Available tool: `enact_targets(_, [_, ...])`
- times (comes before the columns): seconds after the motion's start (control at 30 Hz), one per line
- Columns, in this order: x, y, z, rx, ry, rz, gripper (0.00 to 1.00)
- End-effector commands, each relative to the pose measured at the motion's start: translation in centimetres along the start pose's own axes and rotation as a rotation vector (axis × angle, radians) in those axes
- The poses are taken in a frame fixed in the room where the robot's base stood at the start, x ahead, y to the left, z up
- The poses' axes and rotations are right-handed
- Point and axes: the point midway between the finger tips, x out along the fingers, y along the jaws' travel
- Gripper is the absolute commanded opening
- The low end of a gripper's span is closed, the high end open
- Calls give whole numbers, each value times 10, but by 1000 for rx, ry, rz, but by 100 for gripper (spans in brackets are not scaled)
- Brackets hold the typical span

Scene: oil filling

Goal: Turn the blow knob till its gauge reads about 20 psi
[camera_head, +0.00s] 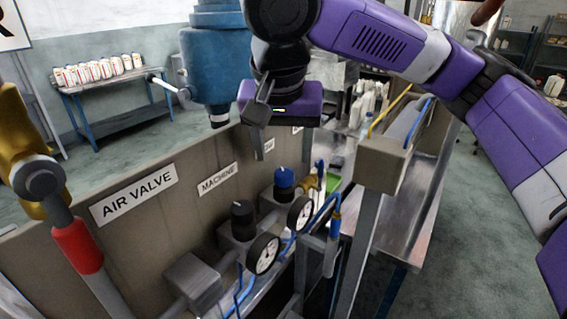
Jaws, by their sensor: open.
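A blue knob (284,178) tops the farther of two regulators beside the grey panel. A round white gauge (301,214) faces forward just below it; its reading is too small to tell. A label behind this regulator is partly covered by my gripper, so I cannot read it whole. A black knob (242,213) tops the nearer regulator, below the MACHINE label (218,179), with its own gauge (263,253). My gripper (261,134) is open and empty, above and slightly left of the blue knob, apart from it. My purple arm reaches in from the right.
A red and brass air valve (77,244) stands at the left near the AIR VALVE label (134,194). A grey post with a box top (381,164) rises right of the gauges. Blue hoses run around the regulators.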

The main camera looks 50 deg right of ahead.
Motion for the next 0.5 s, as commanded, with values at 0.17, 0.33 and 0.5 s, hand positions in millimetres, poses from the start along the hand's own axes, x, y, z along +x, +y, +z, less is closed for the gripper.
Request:
enact_targets(0.17, [-16, 0, 0, 0, 1, 0, 59])
enact_targets(0.33, [-19, 0, 0, 0, -1, -1, 59])
enact_targets(0.5, [-19, 0, 0, 0, -1, -1, 59])
